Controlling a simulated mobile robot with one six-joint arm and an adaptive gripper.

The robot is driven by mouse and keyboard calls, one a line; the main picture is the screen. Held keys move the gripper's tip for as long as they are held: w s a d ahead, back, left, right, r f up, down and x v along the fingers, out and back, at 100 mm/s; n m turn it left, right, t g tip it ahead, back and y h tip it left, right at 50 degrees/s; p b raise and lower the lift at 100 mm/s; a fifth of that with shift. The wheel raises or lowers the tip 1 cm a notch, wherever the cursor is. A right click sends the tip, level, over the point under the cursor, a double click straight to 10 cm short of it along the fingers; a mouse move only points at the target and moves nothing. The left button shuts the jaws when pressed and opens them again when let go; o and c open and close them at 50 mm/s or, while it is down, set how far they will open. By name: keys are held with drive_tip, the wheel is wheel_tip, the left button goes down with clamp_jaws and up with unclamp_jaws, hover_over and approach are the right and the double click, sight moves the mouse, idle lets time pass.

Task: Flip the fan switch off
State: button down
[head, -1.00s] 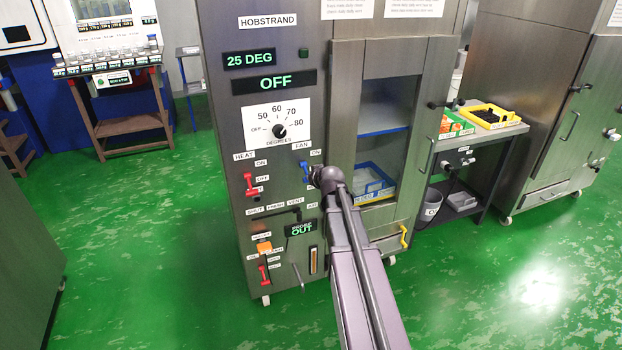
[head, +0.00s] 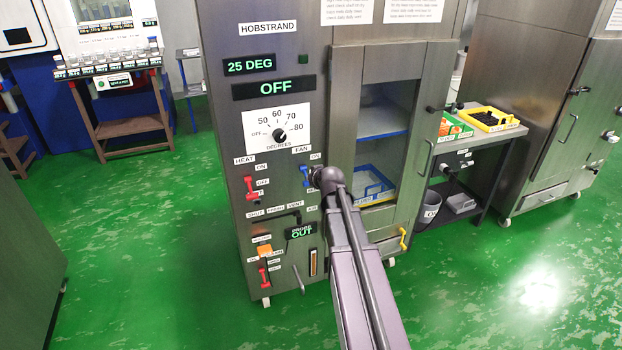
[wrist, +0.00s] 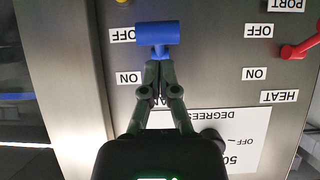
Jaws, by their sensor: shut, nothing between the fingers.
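The fan switch is a blue T-shaped handle (head: 305,176) on the steel HOBSTRAND cabinet (head: 225,130), below the FAN label. In the wrist view, which is upside down, the blue handle (wrist: 158,34) sits level with its OFF label (wrist: 122,35), away from the ON label (wrist: 130,78). My gripper (wrist: 158,60) is shut and empty. Its fingertips are at the ON side of the handle, very close to it; I cannot tell whether they touch. In the head view my wrist hides the area right of the handle and the fingers.
The red heat switch (head: 249,188) is left of the fan switch; it also shows in the wrist view (wrist: 300,48). A dial (head: 279,135) is above. The cabinet's glazed door (head: 425,130) is on the right. Green floor (head: 180,260) is open at front left.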

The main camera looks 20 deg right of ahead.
drive_tip(key=d+p+v, duration=0.1)
drive_tip(key=p+v, duration=0.5)
drive_tip(key=v, duration=0.6)
drive_tip(key=shift+s+a, duration=0.25)
drive_tip(key=shift+a, duration=0.2)
drive_tip(key=shift+r, duration=0.1)
drive_tip(key=s+a+f+g+p, duration=0.1)
drive_tip(key=s+a+g+p, duration=0.2)
drive_tip(key=a, duration=0.7)
drive_tip(key=s+a+f+n+g+y+p, duration=0.1)
drive_tip(key=s+a+g+p, duration=0.2)
drive_tip(key=s+a+g, duration=0.5)
drive_tip(key=s+a, duration=0.3)
drive_tip(key=s, duration=0.1)
drive_tip(key=shift+s+g+p, duration=0.15)
drive_tip(key=shift+g+p, duration=0.15)
drive_tip(key=shift+p, duration=0.1)
